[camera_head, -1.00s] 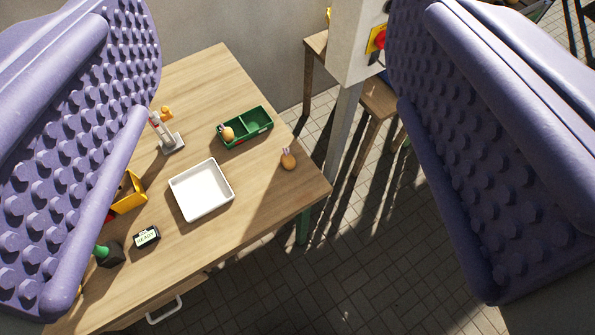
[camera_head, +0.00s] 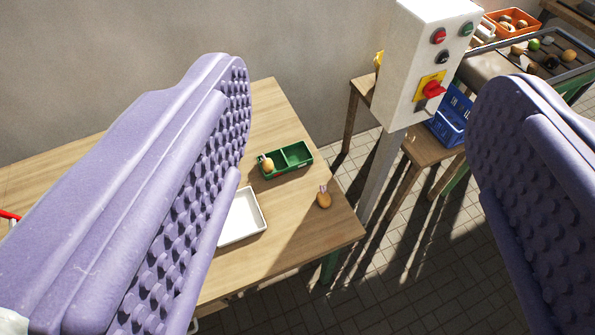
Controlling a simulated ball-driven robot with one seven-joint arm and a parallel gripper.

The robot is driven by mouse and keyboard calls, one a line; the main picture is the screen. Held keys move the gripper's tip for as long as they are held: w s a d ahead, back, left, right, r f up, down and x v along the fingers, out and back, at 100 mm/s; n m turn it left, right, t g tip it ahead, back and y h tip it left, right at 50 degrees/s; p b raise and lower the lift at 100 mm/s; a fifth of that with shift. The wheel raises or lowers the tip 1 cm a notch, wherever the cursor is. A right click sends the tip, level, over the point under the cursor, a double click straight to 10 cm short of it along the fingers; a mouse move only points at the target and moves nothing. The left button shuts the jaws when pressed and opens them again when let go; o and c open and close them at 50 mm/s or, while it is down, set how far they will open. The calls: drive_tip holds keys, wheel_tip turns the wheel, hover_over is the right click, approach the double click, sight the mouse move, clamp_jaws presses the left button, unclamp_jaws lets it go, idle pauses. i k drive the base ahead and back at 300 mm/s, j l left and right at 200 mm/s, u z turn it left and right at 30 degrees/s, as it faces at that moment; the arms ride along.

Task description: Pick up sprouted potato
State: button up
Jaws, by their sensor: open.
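A small brown potato with pale purplish sprouts (camera_head: 324,199) lies on the wooden table (camera_head: 290,225) near its right edge. Another potato (camera_head: 268,165) sits in the left compartment of a green two-part tray (camera_head: 296,157); the right compartment looks empty. My gripper (camera_head: 360,150) has two purple studded fingers, spread wide apart with nothing between them. The fingers are high above and short of the table, and the sprouted potato shows in the gap between them. The left finger hides much of the table.
A white tray (camera_head: 243,217) lies left of the sprouted potato, partly hidden by the left finger. A control box (camera_head: 428,70) on a post stands behind the table's right edge. A blue crate (camera_head: 452,118) and an orange crate (camera_head: 513,20) are at right. Tiled floor is clear in front.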

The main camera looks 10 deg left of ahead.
sight(324, 199)
drive_tip(key=i+l+u, duration=0.45)
drive_tip(key=i, duration=0.2)
drive_tip(key=i+l+u, duration=0.5)
drive_tip(key=i, duration=0.15)
